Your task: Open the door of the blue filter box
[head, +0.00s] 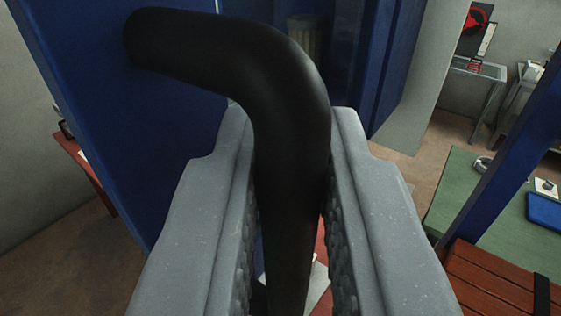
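A large blue door panel (80,60) of the filter box fills the left of the view. A thick black bent handle (290,110) comes out of it, curves right and runs down the middle. My gripper (292,140) has its two grey fingers on either side of the handle. They are close to it, with thin gaps showing lower down; I cannot tell whether they press on it. Right of the panel's edge are more dark blue box surfaces (385,60) and a greyish ribbed object (304,34), so the door seems to stand ajar. The handle hides part of this.
A green table (480,190) with a blue tray (545,210) stands at right, behind a slanted blue post (500,165). Red-brown slats (495,280) lie below it. A reddish table (80,165) shows at left. Brown floor is open at lower left.

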